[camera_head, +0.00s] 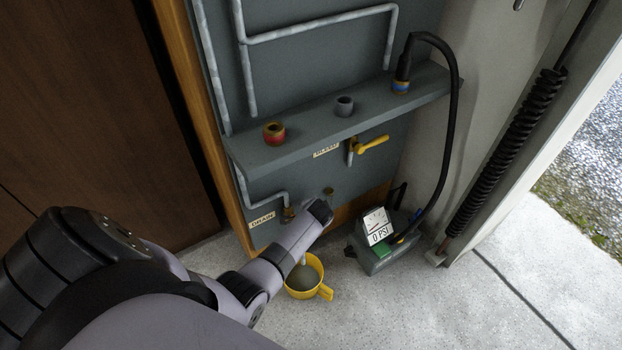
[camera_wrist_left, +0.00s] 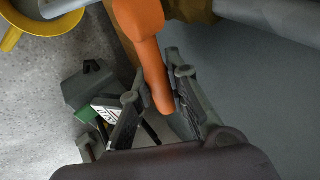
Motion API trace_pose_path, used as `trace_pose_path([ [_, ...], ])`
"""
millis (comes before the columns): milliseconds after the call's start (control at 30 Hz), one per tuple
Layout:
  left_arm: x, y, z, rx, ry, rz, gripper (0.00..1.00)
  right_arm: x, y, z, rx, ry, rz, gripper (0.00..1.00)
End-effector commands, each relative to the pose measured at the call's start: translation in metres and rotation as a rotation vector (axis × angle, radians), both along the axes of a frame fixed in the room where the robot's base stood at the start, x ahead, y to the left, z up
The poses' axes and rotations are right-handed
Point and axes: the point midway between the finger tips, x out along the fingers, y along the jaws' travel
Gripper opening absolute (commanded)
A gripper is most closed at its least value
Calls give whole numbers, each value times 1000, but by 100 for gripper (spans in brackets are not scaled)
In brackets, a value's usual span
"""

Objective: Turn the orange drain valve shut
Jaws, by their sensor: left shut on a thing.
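The orange drain valve handle (camera_wrist_left: 155,75) shows in the left wrist view, a thick tapered lever running down from the top middle. My left gripper (camera_wrist_left: 161,92) is shut on its narrow lower end, with one dark finger on each side. In the head view my left forearm and wrist reach to the lower panel beside the DRAIN label (camera_head: 262,221) and hide the orange handle and fingertips. A grey pipe ends in a brass fitting (camera_head: 289,212) next to that label. My right gripper is in neither view.
A yellow cup (camera_head: 305,292) stands on the floor below my wrist. A gauge box reading 0 PSI (camera_head: 385,258) stands to its right, with a black hose rising from it. A shelf (camera_head: 310,128) and a yellow-handled valve (camera_head: 372,145) are above. The right floor is clear.

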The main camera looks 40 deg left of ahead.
Motion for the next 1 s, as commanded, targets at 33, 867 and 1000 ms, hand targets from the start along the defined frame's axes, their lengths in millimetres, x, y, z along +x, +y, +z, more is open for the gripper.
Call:
trace_pose_path([
  [33,1,-1,0,4,9,-2,0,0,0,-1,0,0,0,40],
  [867,0,0,-3,14,36,0,33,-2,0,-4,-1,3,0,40],
  [1000,0,0,-3,14,36,0,37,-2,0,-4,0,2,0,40],
])
